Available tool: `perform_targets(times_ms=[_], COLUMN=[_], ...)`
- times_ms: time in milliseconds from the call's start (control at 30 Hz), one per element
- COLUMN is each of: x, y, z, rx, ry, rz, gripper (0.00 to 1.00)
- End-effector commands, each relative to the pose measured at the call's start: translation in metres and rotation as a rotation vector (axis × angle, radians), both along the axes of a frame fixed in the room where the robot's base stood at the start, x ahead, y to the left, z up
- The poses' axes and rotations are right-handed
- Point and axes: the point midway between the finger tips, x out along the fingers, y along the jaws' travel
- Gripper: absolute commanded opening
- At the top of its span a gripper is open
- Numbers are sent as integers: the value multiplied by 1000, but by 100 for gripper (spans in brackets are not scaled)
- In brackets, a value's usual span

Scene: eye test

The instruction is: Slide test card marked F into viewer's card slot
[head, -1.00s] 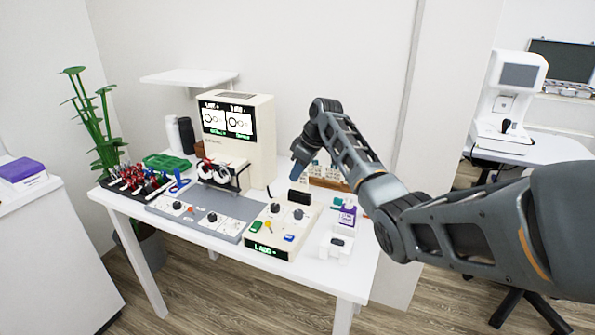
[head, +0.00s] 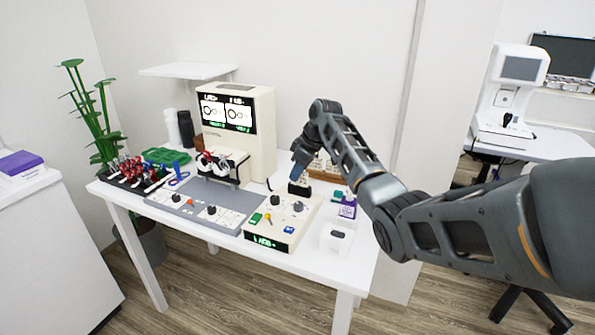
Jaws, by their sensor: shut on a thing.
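My gripper (head: 300,158) is above the back of the beige control box (head: 270,238), pointing down. It is shut on a small pale card (head: 301,175), mostly hidden by the fingers; its marking cannot be read. The card's lower end is at a black slot block (head: 298,189) on the box; I cannot tell how deep it sits. The box has two dark knobs, coloured buttons and a lit green display. A beige viewer (head: 264,125) with a two-part screen showing rings stands behind on the left.
A wooden rack (head: 325,171) stands behind my gripper. A purple-and-white box (head: 347,207) and a white holder (head: 336,238) are at the table's right. A grey panel (head: 215,200), a dark tray of red-handled items (head: 125,172) and a green tray (head: 166,157) fill the left.

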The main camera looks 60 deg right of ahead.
Motion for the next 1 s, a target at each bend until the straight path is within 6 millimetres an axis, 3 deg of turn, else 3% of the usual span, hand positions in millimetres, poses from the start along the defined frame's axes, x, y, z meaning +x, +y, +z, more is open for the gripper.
perform_targets(times_ms=[467, 500, 767, 1000], x=[0, 0, 0, 0], y=[0, 0, 0, 0], z=[-14, -13, -13, -13], rx=[0, 0, 0, 0], ry=[0, 0, 0, 0], rz=[-1, 0, 0, 0], gripper=[0, 16, 41, 43])
